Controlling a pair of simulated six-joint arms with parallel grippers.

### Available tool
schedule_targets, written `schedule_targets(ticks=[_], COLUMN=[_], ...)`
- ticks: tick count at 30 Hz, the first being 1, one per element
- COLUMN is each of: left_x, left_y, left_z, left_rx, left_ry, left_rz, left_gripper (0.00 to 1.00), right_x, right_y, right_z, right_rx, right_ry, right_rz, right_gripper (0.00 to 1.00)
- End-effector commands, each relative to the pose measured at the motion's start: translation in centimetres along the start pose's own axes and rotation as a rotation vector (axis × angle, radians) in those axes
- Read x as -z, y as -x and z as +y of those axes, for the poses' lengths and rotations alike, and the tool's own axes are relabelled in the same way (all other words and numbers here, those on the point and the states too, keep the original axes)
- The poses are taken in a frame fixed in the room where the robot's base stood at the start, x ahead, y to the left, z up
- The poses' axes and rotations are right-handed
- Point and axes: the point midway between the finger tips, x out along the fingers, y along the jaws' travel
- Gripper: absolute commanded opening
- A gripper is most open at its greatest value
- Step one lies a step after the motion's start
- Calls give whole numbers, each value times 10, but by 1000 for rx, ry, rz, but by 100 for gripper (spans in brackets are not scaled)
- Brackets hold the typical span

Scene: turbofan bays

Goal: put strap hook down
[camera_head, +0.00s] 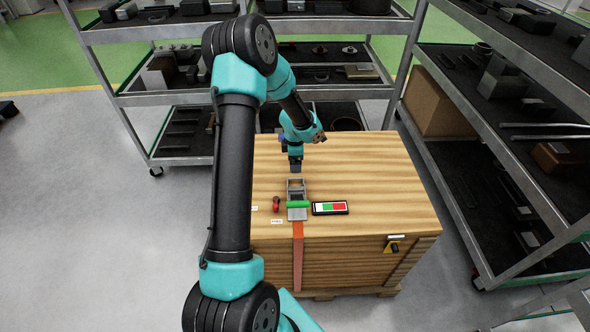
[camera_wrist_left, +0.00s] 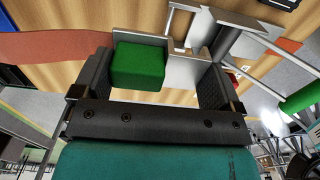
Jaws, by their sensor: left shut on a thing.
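My left gripper (camera_head: 295,167) points down over the far middle part of a wooden crate (camera_head: 350,165), just behind a metal ratchet buckle (camera_head: 297,186). In the left wrist view a green block (camera_wrist_left: 138,66) and a grey metal plate (camera_wrist_left: 185,72) lie between my left fingers (camera_wrist_left: 155,75). I take them for the strap hook, with my gripper shut on it. A red-orange strap (camera_wrist_left: 45,46) reaches the left finger. In the head view the gripper hides the held piece. The buckle has a green bar, and an orange strap (camera_head: 298,258) runs down the crate front. My right gripper is not in view.
A red piece (camera_head: 276,204) and a panel with white, green and red fields (camera_head: 330,208) lie on either side of the buckle. A yellow and black piece (camera_head: 391,246) is on the crate front. Shelf racks (camera_head: 515,60) stand behind and right. The crate top's right side is clear.

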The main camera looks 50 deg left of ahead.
Motion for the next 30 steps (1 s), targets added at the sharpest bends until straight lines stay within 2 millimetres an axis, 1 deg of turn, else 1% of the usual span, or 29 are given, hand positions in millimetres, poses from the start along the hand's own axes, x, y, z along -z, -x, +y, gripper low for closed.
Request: schedule_targets(ticks=[1,3,14,17,21,24,30], left_x=[0,0,0,0,1,0,0], left_y=[-7,-12,-15,-24,-43,-50,-51], left_z=[0,0,0,0,0,0,0], left_rx=[1,0,-1,1,1,0,-1], left_ry=[-1,0,0,0,0,0,0], left_rz=[1,1,0,1,2,0,0], left_gripper=[64,64,64,64,64,64,64], right_x=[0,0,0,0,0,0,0], right_y=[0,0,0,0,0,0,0], right_z=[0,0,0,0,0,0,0], right_rx=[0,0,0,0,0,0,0], right_ry=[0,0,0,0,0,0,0], right_rz=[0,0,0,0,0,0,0], right_gripper=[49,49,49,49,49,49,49])
